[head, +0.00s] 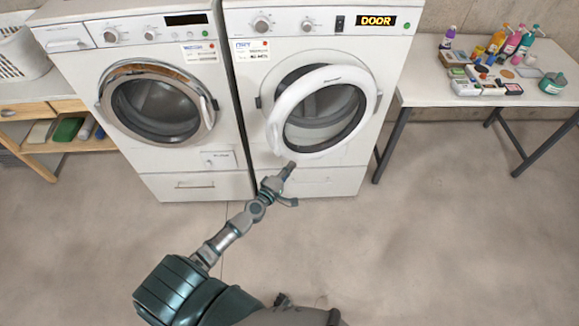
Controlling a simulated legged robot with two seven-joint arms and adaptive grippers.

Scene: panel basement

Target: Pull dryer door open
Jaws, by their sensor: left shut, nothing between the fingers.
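Two front-loading machines stand side by side; I take the right one, with the lit DOOR display (376,21), as the dryer (240,118). Its round white-rimmed door (287,100) stands slightly ajar, swung a little off the opening. A dark round window fills its middle. My left gripper (289,169) is shut and empty, just below the door's lower rim. Whether it touches the rim is hard to tell. My right gripper is out of view.
The left machine (165,172) has a chrome-rimmed door (190,80). A white table (420,92) with bottles and small boxes stands at the right. A wooden shelf (35,165) with a white basket (22,55) stands at the left. The concrete floor in front is clear.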

